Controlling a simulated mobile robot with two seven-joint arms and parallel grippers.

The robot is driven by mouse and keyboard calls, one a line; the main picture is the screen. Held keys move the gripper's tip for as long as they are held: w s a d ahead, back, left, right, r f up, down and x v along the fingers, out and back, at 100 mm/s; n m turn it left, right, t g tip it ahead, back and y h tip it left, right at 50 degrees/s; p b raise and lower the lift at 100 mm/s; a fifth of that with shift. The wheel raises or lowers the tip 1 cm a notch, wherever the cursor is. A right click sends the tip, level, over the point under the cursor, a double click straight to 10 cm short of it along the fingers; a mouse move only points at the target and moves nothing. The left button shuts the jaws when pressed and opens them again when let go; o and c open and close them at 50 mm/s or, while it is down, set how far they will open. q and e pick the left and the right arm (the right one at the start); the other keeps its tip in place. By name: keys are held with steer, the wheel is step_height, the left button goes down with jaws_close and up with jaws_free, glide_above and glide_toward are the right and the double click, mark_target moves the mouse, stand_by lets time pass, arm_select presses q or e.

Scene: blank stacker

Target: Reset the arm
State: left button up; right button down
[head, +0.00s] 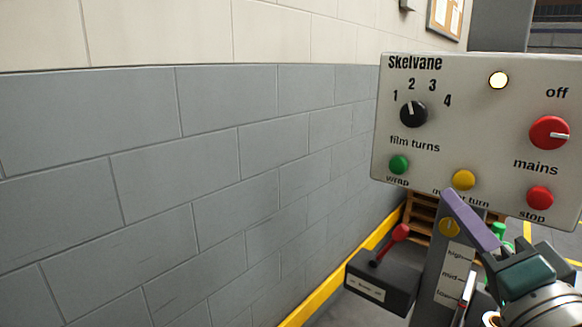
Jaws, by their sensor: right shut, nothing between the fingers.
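My right gripper (453,203) is in the lower right, in front of the control panel's post. Its purple finger points up and left, with the tip just below the yellow button (463,180) and partly over that button's label. It is shut and holds nothing. I cannot tell whether the tip touches the panel (440,138). My left gripper is out of view.
The panel carries a black film-turns dial (413,113), a red mains knob (549,133), green (399,165) and red stop (540,197) buttons, and a pale lamp (498,80). A red-knobbed lever (399,234) stands below. A block wall (180,180) fills the left.

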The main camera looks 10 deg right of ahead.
steer(key=s+a+f+n+g+y+p, duration=0.2)
steer(key=s+a+n+g+p, duration=0.45)
steer(key=n+g, duration=0.2)
steer(key=s+r+n+g+p, duration=0.2)
steer(key=s+n+g+p, duration=0.15)
steer(key=s, duration=0.55)
steer(key=s+r+n+g+p, duration=0.3)
steer(key=s+g+p, duration=0.15)
steer(key=s, duration=0.35)
step_height(320, 180, up, 35)
steer(key=p, duration=3.5)
steer(key=shift+a, duration=0.15)
